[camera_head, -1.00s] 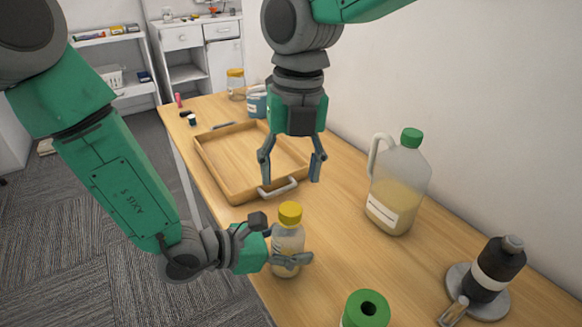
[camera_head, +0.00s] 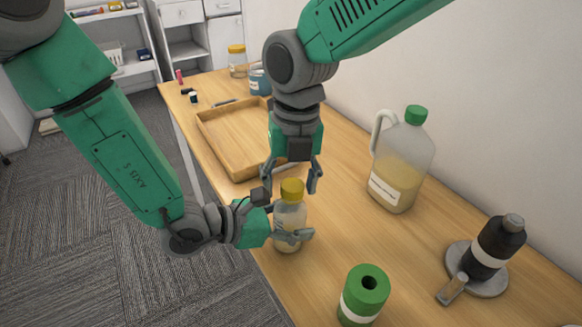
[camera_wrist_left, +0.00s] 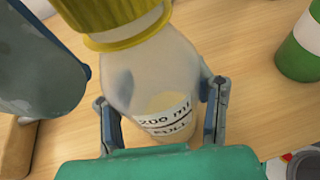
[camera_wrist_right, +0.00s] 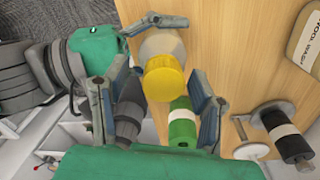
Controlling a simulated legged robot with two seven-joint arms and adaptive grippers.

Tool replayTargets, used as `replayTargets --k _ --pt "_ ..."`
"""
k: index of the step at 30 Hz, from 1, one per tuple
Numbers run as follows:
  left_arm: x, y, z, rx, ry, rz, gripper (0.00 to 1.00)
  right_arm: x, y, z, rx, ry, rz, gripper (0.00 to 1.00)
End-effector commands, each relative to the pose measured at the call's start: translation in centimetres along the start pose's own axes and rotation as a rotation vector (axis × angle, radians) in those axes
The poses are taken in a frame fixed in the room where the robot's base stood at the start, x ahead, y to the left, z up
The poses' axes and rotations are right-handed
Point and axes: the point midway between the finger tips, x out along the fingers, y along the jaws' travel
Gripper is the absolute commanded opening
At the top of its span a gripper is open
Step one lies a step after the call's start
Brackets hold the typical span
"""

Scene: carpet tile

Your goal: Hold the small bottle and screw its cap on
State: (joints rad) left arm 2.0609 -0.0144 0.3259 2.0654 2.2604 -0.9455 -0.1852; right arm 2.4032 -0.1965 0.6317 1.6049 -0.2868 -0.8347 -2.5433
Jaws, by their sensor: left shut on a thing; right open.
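The small bottle (camera_head: 289,217) is clear with pale yellow contents and stands upright near the table's left edge. Its yellow cap (camera_head: 292,189) sits on its top; how tightly it is screwed cannot be told. My left gripper (camera_head: 293,237) is shut around the bottle's body, and in the left wrist view the fingers flank the label (camera_wrist_left: 165,118). My right gripper (camera_head: 291,183) points down just above the bottle, open, with its fingers on either side of the cap. In the right wrist view the cap (camera_wrist_right: 164,84) lies between the open fingers, not visibly gripped.
A wooden tray (camera_head: 215,152) lies behind the bottle. A large jug with a green cap (camera_head: 400,165) stands to the right. A green roll (camera_head: 363,296) is in front, and a dark bottle (camera_head: 494,247) stands on a round base at right. The table between them is clear.

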Motion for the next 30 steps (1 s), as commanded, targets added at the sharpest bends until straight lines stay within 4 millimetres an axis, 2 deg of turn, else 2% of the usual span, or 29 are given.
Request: replayTargets --k 9,13,14,20,23,26,30 --pt "0.0 0.0 0.04 0.0 -0.001 0.0 0.0 0.23 0.0 -0.02 0.0 0.0 0.0 0.52" --pt "0.01 -0.01 0.05 0.0 -0.001 0.0 0.0 0.21 0.04 -0.02 0.0 0.0 0.001 0.07" --pt "0.02 -0.01 0.05 0.001 -0.001 0.0 0.0 0.21 0.06 -0.02 0.0 0.0 0.001 0.0" --pt "0.06 -0.05 0.09 0.001 -0.001 -0.001 0.0 0.18 0.21 -0.05 0.003 0.0 0.004 0.0" --pt "0.08 -0.07 0.09 0.001 -0.001 -0.002 0.0 0.18 0.26 -0.05 0.068 0.0 0.003 0.0" --pt "0.09 -0.08 0.1 0.002 -0.001 -0.002 0.0 0.19 0.25 0.0 0.24 -0.001 0.002 0.0" --pt "0.11 -0.11 0.11 0.002 -0.002 -0.003 0.0 0.17 0.25 0.06 0.583 -0.003 -0.001 0.0"
